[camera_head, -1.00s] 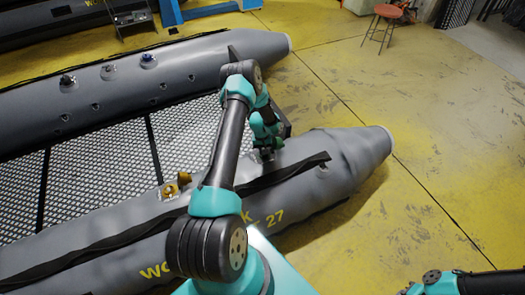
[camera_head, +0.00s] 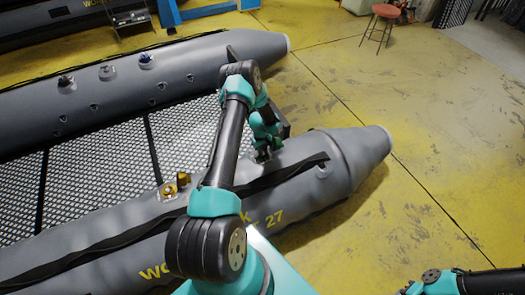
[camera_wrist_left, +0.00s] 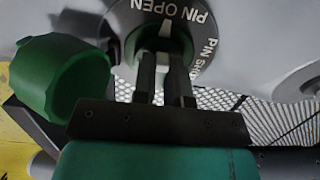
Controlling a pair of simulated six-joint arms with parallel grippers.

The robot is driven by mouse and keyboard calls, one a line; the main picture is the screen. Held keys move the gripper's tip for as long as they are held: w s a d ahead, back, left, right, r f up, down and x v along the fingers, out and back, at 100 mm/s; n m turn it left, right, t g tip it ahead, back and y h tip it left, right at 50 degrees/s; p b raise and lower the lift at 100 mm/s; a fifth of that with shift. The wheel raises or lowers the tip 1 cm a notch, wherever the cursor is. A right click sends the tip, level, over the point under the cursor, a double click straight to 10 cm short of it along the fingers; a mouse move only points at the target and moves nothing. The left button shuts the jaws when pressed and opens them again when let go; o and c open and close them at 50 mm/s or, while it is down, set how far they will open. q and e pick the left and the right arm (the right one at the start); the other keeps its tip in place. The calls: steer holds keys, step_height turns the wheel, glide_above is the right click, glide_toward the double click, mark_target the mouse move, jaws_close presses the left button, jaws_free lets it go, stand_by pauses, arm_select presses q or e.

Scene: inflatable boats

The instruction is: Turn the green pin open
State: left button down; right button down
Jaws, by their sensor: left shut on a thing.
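In the left wrist view, a round dark valve ring (camera_wrist_left: 203,22) is lettered "PIN OPEN" at the top and "PIN SH…" at the right, the rest cut off. Its inside is green, and the pin is mostly hidden by my fingers. My left gripper (camera_wrist_left: 166,68) is shut on the pin in the middle of the valve. An open green cap (camera_wrist_left: 62,78) hangs to the left of the ring. In the head view, my left gripper (camera_head: 263,154) is down at the near tube (camera_head: 345,165) of the grey boat.
A yellow valve (camera_head: 183,180) sits farther left on the near tube. A mesh floor (camera_head: 95,165) lies between the tubes. The yellow floor (camera_head: 440,150) at the right is clear up to a red stool (camera_head: 384,20).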

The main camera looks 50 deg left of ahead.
arm_select(q)
steer(key=c, duration=1.2)
jaws_free()
steer(key=shift+o, duration=0.2)
steer(key=shift+r, duration=0.1)
steer(key=v, duration=1.7)
steer(key=shift+r, duration=0.15)
steer(key=d+f+m+h, duration=0.1)
steer(key=d+f+m, duration=0.25)
steer(key=d, duration=1.05)
steer(key=s+d+r+m, duration=0.1)
steer(key=s+d+m, duration=0.3)
steer(key=s+d, duration=0.4)
steer(key=s+d+r+m+t, duration=0.1)
steer(key=s+d+m, duration=0.4)
steer(key=d, duration=0.9)
steer(key=s, duration=0.3)
steer(key=shift+d+t+h, duration=0.3)
steer(key=shift+d, duration=0.1)
